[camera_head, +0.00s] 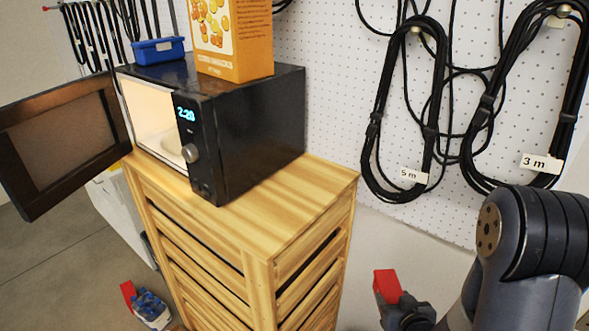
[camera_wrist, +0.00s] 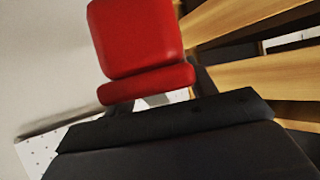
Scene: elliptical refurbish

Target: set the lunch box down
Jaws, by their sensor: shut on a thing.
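A red box with rounded edges and a lip, which looks like the lunch box (camera_wrist: 138,38), fills the upper middle of the wrist view. It also shows small and partly hidden in the head view (camera_head: 386,281). My gripper (camera_wrist: 165,96) is shut on it; the dark gripper body covers the lower part of the wrist view. In the head view my gripper (camera_head: 390,296) is low, to the right of the wooden slatted stand (camera_head: 305,205) and below its top. The box is held in the air; its underside is hidden.
A black microwave (camera_head: 260,130) stands on the wooden stand with its door (camera_head: 65,145) swung open left. An orange carton (camera_head: 232,40) and a blue bin (camera_head: 158,50) sit on it. The stand's front right top is bare. Black cables (camera_head: 375,130) hang on the pegboard.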

